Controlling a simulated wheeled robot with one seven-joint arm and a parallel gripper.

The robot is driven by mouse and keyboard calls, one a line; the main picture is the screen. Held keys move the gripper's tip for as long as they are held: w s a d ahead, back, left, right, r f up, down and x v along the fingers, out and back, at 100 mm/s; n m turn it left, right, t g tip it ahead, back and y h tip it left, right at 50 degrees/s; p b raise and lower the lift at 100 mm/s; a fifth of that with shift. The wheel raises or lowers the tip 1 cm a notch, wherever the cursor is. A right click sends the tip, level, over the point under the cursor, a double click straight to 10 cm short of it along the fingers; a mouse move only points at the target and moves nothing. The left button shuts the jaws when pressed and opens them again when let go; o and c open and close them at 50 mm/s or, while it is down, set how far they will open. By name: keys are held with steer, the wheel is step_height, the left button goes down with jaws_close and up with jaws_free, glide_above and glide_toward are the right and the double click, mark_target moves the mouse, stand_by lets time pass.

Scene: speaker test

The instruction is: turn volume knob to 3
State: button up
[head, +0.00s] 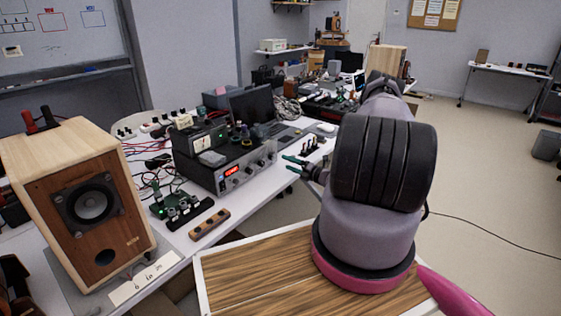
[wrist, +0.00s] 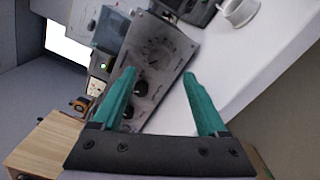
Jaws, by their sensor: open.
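A dark amplifier-like unit (head: 205,178) with a red lit display (head: 232,170) stands on the white bench in the head view, its front facing right. Small knobs (head: 249,170) sit on its front. The wrist view shows a grey panel (wrist: 172,50) with a round dial marking and black knobs (wrist: 141,88) near the left finger. I cannot tell which knob is the volume knob, and its numbers are unreadable. My gripper (head: 287,163) has green fingers, open and empty, pointing at the unit from the right. In the wrist view the gripper (wrist: 159,73) appears apart from the knobs.
A wooden speaker (head: 93,205) stands at the left of the bench. A monitor (head: 252,105) stands behind. Cables lie at the left. Bare bench (head: 262,190) shows before the unit.

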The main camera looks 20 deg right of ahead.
steer(key=shift+v, duration=1.7)
steer(key=s+a+r+n+g+y, duration=0.1)
steer(key=s+a+r+n+g, duration=0.25)
steer(key=a+r+n, duration=0.6)
steer(key=s+a+r+n+g, duration=0.25)
steer(key=r+n+g, duration=0.3)
steer(key=r, duration=0.85)
steer(key=s+a+r+n+g+y, duration=0.15)
steer(key=a+r+n+g, duration=0.25)
steer(key=a+r+n, duration=0.5)
steer(key=s+r+n+t+h, duration=0.2)
steer(key=s+r+n+h, duration=0.2)
steer(key=s+r+n, duration=0.3)
steer(key=s+d+r+n+t+h, duration=0.1)
steer(key=s+r+n+h, duration=0.4)
steer(key=s, duration=1.5)
steer(key=shift+d+r+n+t, duration=0.2)
steer(key=shift+r+n+t, duration=0.95)
steer(key=shift+r, duration=2.7)
